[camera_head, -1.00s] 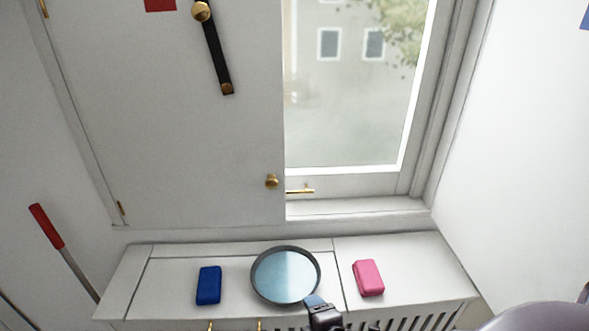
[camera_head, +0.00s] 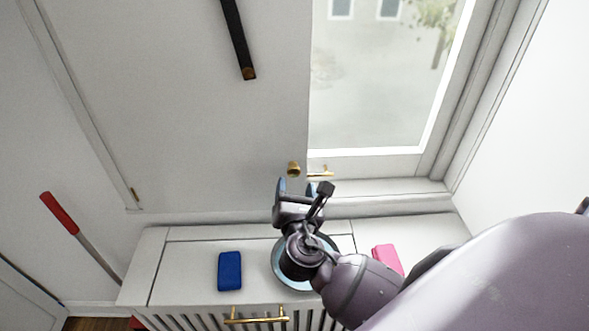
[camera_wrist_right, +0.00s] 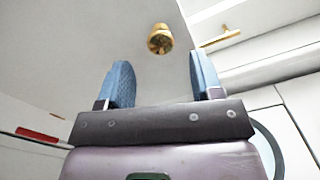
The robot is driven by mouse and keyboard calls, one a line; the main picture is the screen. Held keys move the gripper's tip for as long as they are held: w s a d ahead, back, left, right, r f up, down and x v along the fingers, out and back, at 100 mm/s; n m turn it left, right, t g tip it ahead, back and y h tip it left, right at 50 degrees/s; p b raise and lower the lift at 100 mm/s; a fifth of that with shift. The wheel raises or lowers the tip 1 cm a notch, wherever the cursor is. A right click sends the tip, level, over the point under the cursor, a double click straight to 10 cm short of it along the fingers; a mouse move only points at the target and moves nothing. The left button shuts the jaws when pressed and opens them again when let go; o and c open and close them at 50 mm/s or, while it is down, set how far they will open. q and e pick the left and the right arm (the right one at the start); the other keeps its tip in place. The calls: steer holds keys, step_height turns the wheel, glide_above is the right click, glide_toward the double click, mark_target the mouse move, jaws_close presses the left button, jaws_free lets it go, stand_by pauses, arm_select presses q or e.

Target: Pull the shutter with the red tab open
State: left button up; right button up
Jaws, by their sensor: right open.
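The shutter (camera_head: 180,110) is a white panel over the left part of the window; it looks shut. Its red tab is out of the head view. A small brass knob (camera_head: 293,169) sits at the panel's lower right corner. My right gripper (camera_head: 296,187) is open and empty, just below and in front of the knob. In the right wrist view, the knob (camera_wrist_right: 160,39) lies ahead, centred between the two blue fingertips (camera_wrist_right: 160,72), and looks apart from them. My left gripper is out of view.
A brass window handle (camera_head: 320,172) is right of the knob. On the white sill cabinet (camera_head: 190,256) are a blue block (camera_head: 230,271), a round dish (camera_head: 281,276) partly hidden by my arm, and a pink block (camera_head: 387,258). A red-handled pole (camera_head: 60,214) leans at left.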

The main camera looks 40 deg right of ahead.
mark_target(295, 173)
steer(key=shift+x, duration=3.15)
steer(key=shift+c, duration=0.2)
jaws_close()
